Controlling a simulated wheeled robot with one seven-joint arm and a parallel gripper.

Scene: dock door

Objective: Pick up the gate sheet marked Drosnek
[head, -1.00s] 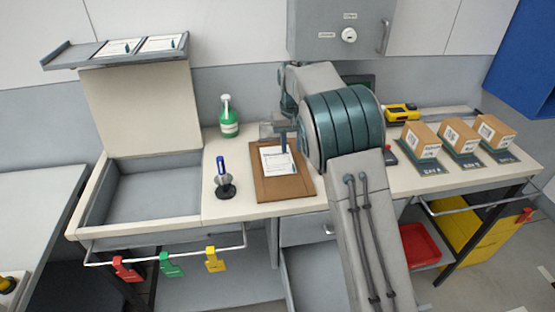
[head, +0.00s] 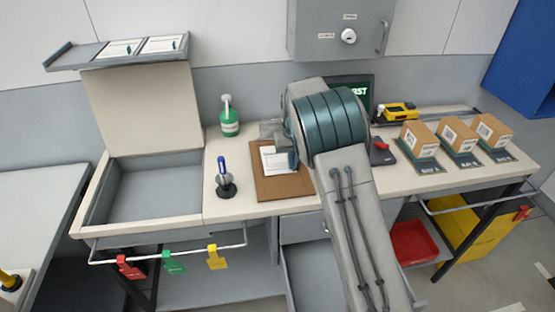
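A white printed sheet (head: 276,160) lies on a brown clipboard (head: 283,188) on the bench, partly covered by my arm. The writing on all the sheets is too small to read, so I cannot tell which is marked Drosnek. My gripper (head: 292,158) is over the right side of the clipboard sheet, mostly hidden behind my arm. Its fingers cannot be made out clearly, and I cannot tell whether it touches the sheet.
A green bottle (head: 229,121) and a pen in a stand (head: 224,181) are left of the clipboard. An open grey bin (head: 150,190) is further left. Boxes (head: 417,136), a yellow device (head: 398,112) and a dark screen (head: 352,88) are to the right. A grey cabinet (head: 330,25) hangs above.

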